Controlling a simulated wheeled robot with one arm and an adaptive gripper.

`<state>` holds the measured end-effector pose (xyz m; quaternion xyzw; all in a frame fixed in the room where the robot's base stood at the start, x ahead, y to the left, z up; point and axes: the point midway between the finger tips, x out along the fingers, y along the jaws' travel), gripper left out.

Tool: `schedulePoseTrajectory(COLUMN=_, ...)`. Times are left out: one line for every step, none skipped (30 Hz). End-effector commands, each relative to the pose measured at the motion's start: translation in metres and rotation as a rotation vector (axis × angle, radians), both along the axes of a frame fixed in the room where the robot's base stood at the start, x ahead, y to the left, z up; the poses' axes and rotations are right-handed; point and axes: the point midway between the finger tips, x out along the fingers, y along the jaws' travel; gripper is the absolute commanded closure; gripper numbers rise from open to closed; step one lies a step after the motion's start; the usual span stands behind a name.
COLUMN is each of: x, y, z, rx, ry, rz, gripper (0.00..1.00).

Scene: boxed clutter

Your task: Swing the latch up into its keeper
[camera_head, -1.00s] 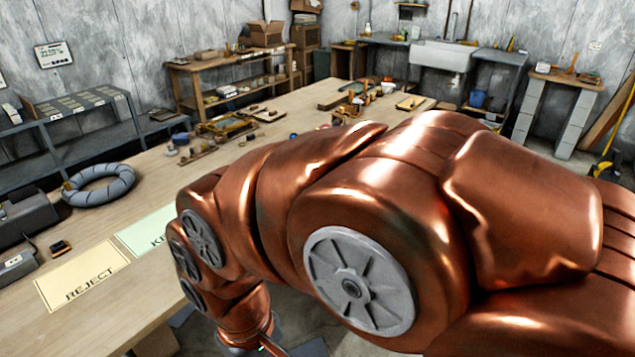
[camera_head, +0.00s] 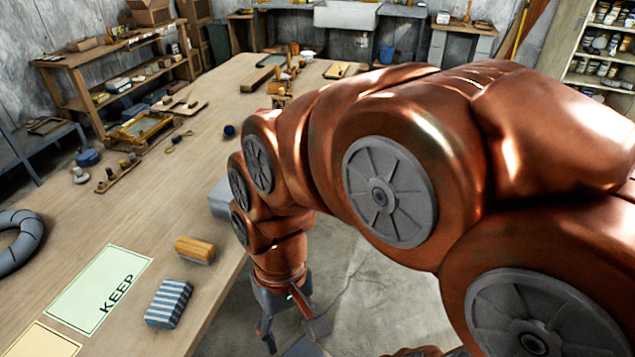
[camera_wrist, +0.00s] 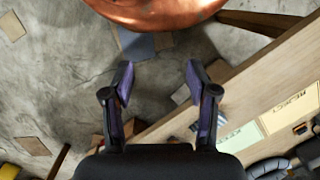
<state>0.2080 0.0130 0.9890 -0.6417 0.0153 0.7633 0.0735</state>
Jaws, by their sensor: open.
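I cannot make out the latch or its keeper in either view; my large copper arm hides part of the table in the head view. My gripper (camera_head: 292,338) hangs off the table's near right edge, over the floor, with its fingers apart.
The wooden table (camera_head: 120,215) carries a green KEEP card (camera_head: 98,290), a yellow card (camera_head: 40,342), a striped block (camera_head: 169,303), a wooden brush (camera_head: 195,249) and a grey ring (camera_head: 18,240). Small tools and trays lie farther back.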

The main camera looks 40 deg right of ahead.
Motion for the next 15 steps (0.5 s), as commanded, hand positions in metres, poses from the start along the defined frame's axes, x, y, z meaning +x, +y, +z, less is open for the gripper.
schedulePoseTrajectory(x=0.01, y=0.004, z=-0.004, rx=0.036, ry=0.01, rz=-0.072, gripper=0.42)
schedulePoseTrajectory(x=0.017, y=0.008, z=-0.006, rx=0.061, ry=0.016, rz=-0.119, gripper=0.42)
schedulePoseTrajectory(x=0.028, y=0.012, z=-0.008, rx=0.097, ry=0.021, rz=-0.187, gripper=0.42)
schedulePoseTrajectory(x=0.037, y=0.015, z=-0.009, rx=0.124, ry=0.024, rz=-0.242, gripper=0.42)
schedulePoseTrajectory(x=0.047, y=0.017, z=-0.01, rx=0.152, ry=0.027, rz=-0.298, gripper=0.42)
schedulePoseTrajectory(x=0.059, y=0.019, z=-0.012, rx=0.188, ry=0.034, rz=-0.374, gripper=0.42)
schedulePoseTrajectory(x=0.069, y=0.019, z=-0.013, rx=0.216, ry=0.036, rz=-0.429, gripper=0.42)
schedulePoseTrajectory(x=0.079, y=0.019, z=-0.014, rx=0.243, ry=0.041, rz=-0.487, gripper=0.42)
schedulePoseTrajectory(x=0.092, y=0.018, z=-0.016, rx=0.279, ry=0.048, rz=-0.564, gripper=0.42)
schedulePoseTrajectory(x=0.103, y=0.016, z=-0.017, rx=0.306, ry=0.052, rz=-0.622, gripper=0.42)
schedulePoseTrajectory(x=0.113, y=0.013, z=-0.017, rx=0.333, ry=0.055, rz=-0.68, gripper=0.42)
schedulePoseTrajectory(x=0.128, y=0.009, z=-0.019, rx=0.37, ry=0.06, rz=-0.76, gripper=0.42)
schedulePoseTrajectory(x=0.138, y=0.004, z=-0.02, rx=0.397, ry=0.065, rz=-0.82, gripper=0.42)
schedulePoseTrajectory(x=0.149, y=-0.001, z=-0.02, rx=0.426, ry=0.067, rz=-0.879, gripper=0.42)
schedulePoseTrajectory(x=0.164, y=-0.01, z=-0.021, rx=0.463, ry=0.071, rz=-0.96, gripper=0.42)
